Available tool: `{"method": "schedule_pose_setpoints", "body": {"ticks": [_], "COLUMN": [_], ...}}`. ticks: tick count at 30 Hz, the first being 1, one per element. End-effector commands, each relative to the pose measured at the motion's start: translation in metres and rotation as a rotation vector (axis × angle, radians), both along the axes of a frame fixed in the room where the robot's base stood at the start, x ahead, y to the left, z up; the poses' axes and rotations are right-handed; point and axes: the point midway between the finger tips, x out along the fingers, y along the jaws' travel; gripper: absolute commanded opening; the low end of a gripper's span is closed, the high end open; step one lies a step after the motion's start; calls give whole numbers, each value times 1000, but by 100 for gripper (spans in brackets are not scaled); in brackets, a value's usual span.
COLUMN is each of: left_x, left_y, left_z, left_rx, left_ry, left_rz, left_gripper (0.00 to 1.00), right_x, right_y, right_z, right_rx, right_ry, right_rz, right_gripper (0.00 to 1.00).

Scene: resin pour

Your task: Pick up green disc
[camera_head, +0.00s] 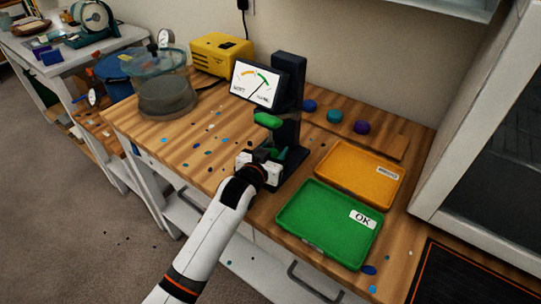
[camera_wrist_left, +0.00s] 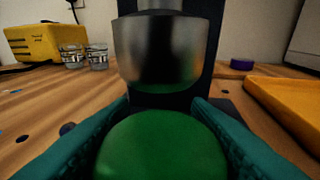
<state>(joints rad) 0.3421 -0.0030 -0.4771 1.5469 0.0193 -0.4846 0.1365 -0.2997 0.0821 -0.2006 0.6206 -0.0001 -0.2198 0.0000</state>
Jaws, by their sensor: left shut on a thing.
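A green disc (camera_wrist_left: 160,148) lies between the teal fingers of my left gripper (camera_wrist_left: 162,108), which are shut on it. In the head view my left gripper (camera_head: 276,154) reaches in at the base of a dark gauge stand (camera_head: 289,75), and the disc is mostly hidden there. In the wrist view a metal cylinder (camera_wrist_left: 160,50) of the stand hangs just beyond and above the disc. I cannot tell whether the disc still touches the stand's base. The stand has a dial (camera_head: 255,83) and a green part (camera_head: 267,120) under it. My right gripper is not in view.
A green tray (camera_head: 310,235) marked OK and an orange tray (camera_head: 345,183) are right of the stand. Blue (camera_head: 309,105), teal (camera_head: 335,116) and purple (camera_head: 361,127) pieces sit behind. A yellow box (camera_head: 220,54) and clear tub (camera_head: 160,62) are at back left.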

Motion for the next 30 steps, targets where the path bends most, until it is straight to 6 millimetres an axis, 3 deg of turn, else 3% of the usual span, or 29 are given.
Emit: {"method": "schedule_pose_setpoints", "body": {"ticks": [8, 14, 20, 30], "left_x": [0, 1, -30, -105], "left_y": [0, 0, 14, 49], "left_z": [1, 16, 14, 13], "left_rx": [0, -1, 0, 2], "left_ry": [-1, -4, 1, 2], "left_rz": [0, 0, 0, 0], "left_gripper": [18, 18, 18, 18], "right_x": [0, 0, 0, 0], "right_y": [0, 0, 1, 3], "right_z": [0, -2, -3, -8], "right_rx": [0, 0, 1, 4], "right_ry": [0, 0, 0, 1], "right_rz": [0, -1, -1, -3], "right_gripper": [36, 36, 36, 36]}}
